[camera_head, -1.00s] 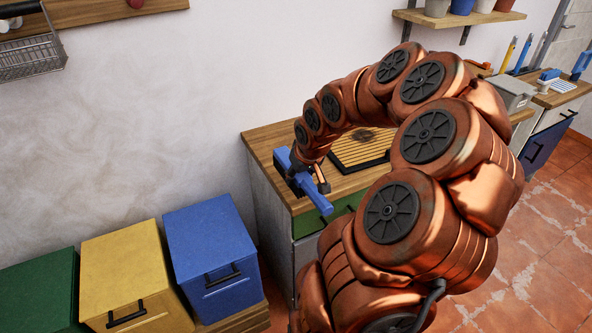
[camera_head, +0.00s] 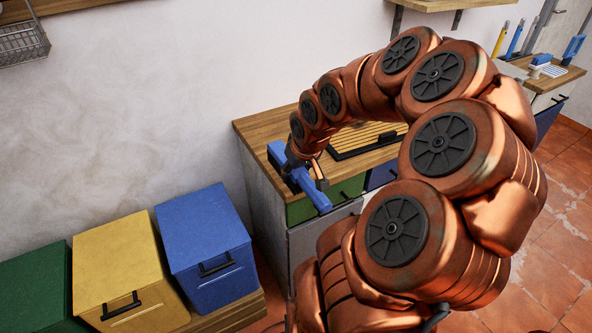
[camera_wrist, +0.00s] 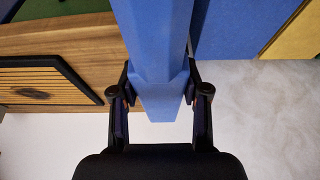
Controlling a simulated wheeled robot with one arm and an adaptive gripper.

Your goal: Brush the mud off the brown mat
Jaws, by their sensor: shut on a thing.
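The brown mat (camera_head: 372,137) is slatted with a dark border and lies on the wooden counter top. It is also at the left of the wrist view (camera_wrist: 30,72), with a dark oval mud patch (camera_wrist: 32,93) on it. In the head view my arm covers part of the mat, and I cannot make out the mud there. My gripper (camera_head: 308,176) is shut on a long blue brush (camera_head: 317,195), which also fills the upper middle of the wrist view (camera_wrist: 155,50). The brush is left of the mat, near the counter's left end and apart from the mat. I see no bristles.
Blue (camera_head: 203,230), yellow (camera_head: 125,265) and green (camera_head: 35,290) bins stand left of the counter (camera_head: 262,128). A wire basket (camera_head: 24,43) hangs on the wall. Another worktop with blue tools (camera_head: 540,72) stands at right. Tiled floor (camera_head: 560,240) is clear at right.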

